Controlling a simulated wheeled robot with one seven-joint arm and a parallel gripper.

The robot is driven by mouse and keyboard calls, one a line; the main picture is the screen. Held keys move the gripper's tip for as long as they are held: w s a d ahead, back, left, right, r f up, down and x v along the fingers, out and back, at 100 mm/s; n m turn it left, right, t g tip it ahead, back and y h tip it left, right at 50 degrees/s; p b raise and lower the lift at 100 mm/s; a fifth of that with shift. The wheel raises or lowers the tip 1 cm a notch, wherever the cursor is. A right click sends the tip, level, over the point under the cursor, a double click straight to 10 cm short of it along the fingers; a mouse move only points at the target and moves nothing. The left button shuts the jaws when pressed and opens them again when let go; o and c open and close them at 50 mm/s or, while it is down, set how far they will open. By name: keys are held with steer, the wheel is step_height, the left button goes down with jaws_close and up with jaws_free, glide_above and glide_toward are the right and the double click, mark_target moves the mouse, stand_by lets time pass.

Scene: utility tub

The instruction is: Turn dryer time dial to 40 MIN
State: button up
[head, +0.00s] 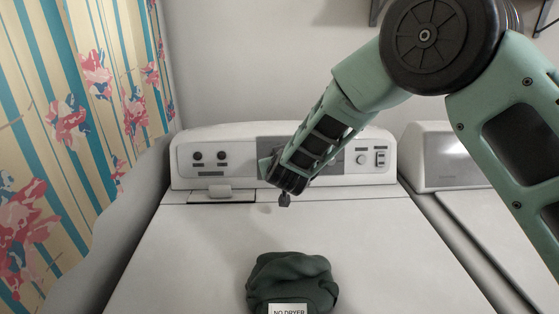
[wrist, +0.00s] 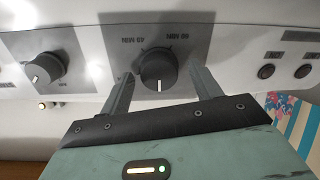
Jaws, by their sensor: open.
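In the wrist view, a round dark dial (wrist: 158,68) sits on a grey panel between my gripper's two fingers. Its white pointer line points down in that picture, away from two MIN labels (wrist: 159,39) that appear upside down and are hard to read. My gripper (wrist: 164,76) is open, with one finger on each side of the dial; I cannot tell whether either touches it. In the head view, my gripper (head: 284,196) is in front of the dryer's control panel (head: 232,171), and the arm hides the dial.
A second dark dial (wrist: 44,67) with a white pointer is left of the fingers in the wrist view. Small round knobs (wrist: 266,71) are at the right. A dark green cloth (head: 291,279) lies on the dryer top (head: 180,259). Another white appliance (head: 455,157) stands at the right.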

steer(key=shift+w, duration=0.1)
steer(key=shift+c, duration=0.5)
steer(key=shift+d, duration=0.1)
steer(key=c, duration=0.9)
steer(key=shift+o, duration=0.2)
